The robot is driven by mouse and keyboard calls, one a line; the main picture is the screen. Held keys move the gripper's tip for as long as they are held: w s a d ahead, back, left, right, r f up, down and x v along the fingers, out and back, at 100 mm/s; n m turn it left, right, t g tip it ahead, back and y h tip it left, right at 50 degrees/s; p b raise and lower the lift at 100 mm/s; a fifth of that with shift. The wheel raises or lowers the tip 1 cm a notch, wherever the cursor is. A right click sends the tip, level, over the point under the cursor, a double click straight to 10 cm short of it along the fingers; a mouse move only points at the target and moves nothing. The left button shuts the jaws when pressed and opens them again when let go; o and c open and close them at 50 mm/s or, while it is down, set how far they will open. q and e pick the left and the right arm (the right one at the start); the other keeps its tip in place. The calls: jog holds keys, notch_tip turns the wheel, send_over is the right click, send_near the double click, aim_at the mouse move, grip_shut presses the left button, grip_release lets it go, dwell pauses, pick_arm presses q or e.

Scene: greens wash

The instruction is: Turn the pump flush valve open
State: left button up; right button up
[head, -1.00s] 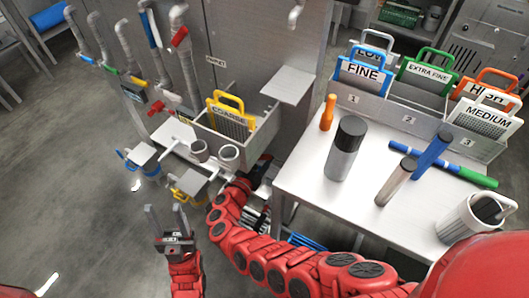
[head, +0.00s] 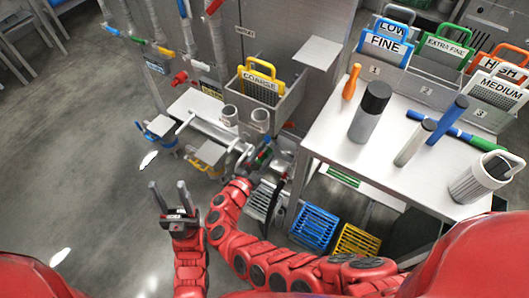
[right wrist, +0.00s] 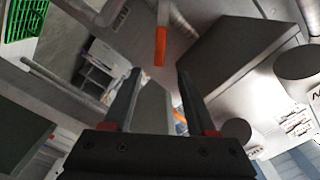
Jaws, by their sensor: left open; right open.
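My left gripper (head: 168,188) is open and empty, pointing up above the floor at the lower left of the head view. My right gripper (head: 264,156) is beside the table's left edge, below the bin with the COARSE screen; its fingertips are hard to make out there. In the right wrist view my right gripper (right wrist: 157,82) is open with nothing between its fingers. An orange handle-like part (right wrist: 160,46) hangs just beyond the fingertips. A small orange-red part (head: 289,125) also shows near the right gripper in the head view. I cannot tell which part is the pump flush valve.
Pipes with coloured handles, including a red valve (head: 179,79), line the left. The COARSE screen (head: 259,90) stands in a bin above two grey cups. The table (head: 330,140) holds bottles and screens. Blue (head: 316,222) and yellow (head: 356,241) crates sit below.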

jog(key=shift+f, duration=0.15)
jog(key=shift+c, duration=1.2)
notch_tip(320, 180, down, 6)
jog(key=m+b, duration=0.2)
jog(key=b, duration=0.2)
jog(key=m+b, duration=0.2)
jog(key=b, duration=0.2)
jog(key=shift+w+d+r, duration=0.15)
jog(key=shift+r, duration=0.05)
grip_shut()
jog(key=s+d+f+m+t+y+b, duration=0.1)
jog(key=d+m+t+b, duration=0.15)
jog(key=m+b, duration=0.5)
jog(key=s+d+f+m+t+b, duration=0.1)
jog(key=d+m+b, duration=0.25)
jog(key=b, duration=0.75)
jog(key=w+d+r+m, duration=0.1)
jog(key=w+r, duration=0.4)
jog(key=w, duration=0.5)
jog(key=shift+d+r, duration=0.2)
jog(key=shift+d, duration=0.4)
